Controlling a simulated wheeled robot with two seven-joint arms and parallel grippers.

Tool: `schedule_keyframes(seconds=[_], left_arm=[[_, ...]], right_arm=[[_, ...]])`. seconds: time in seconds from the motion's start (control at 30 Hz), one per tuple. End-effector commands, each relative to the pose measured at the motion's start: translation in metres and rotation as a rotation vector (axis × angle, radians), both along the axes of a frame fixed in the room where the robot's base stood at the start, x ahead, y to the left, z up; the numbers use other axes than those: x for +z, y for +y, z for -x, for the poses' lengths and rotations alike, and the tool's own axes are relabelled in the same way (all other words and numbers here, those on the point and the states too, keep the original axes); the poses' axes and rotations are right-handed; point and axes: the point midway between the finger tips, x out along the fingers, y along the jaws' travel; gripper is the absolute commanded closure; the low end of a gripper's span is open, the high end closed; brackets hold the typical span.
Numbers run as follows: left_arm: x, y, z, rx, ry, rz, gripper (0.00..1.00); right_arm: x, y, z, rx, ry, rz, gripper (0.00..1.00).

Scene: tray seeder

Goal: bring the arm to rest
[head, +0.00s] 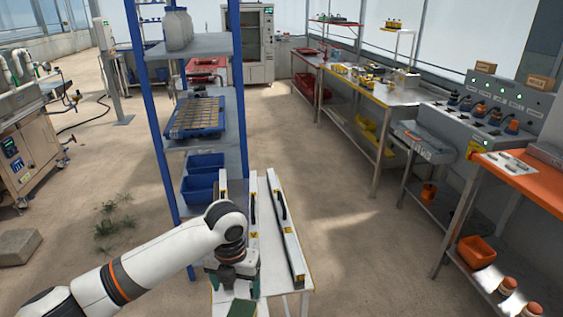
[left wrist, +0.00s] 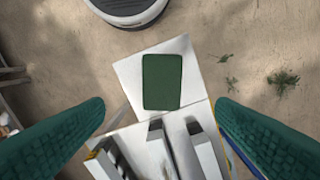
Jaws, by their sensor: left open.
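My left arm (head: 150,268) reaches in from the lower left of the head view. My left gripper (head: 233,276) points down over the near end of a white table (head: 304,278). In the left wrist view its two green-padded fingers (left wrist: 160,112) are wide apart with nothing held between them. A dark green rectangular pad (left wrist: 162,80) lies flat on the white table below the fingers, apart from them. In the head view the gripper partly hides the table's near end. My right gripper does not show.
White rails with black handles (head: 282,205) stand on the table. A blue-post shelf (head: 170,140) with blue bins (head: 203,180) rises close behind my arm. An orange-topped bench (head: 530,175) stands at the right. The floor between (head: 375,255) is clear.

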Motion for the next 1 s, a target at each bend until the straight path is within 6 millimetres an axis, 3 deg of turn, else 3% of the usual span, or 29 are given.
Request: schedule_keyframes(seconds=[0.17, 0.3, 0.47, 0.57, 0.7, 1.0], left_arm=[[-0.03, -0.031, 0.032, 0.206, -0.003, 0.077, 0.21], [-0.054, -0.06, 0.071, 0.569, 0.002, 0.197, 0.21], [-0.069, -0.072, 0.111, 1.079, 0.044, 0.326, 0.21], [-0.076, -0.066, 0.135, 1.431, 0.084, 0.389, 0.21], [-0.082, -0.042, 0.166, 1.925, 0.124, 0.442, 0.21], [-0.088, 0.013, 0.217, 2.6, 0.11, 0.467, 0.21]], right_arm=[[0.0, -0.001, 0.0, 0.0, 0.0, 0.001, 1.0], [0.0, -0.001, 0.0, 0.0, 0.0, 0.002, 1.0], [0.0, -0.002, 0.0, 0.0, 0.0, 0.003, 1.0], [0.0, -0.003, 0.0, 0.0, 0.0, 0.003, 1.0], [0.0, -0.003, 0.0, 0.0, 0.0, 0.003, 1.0], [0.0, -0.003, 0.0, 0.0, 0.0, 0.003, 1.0]])
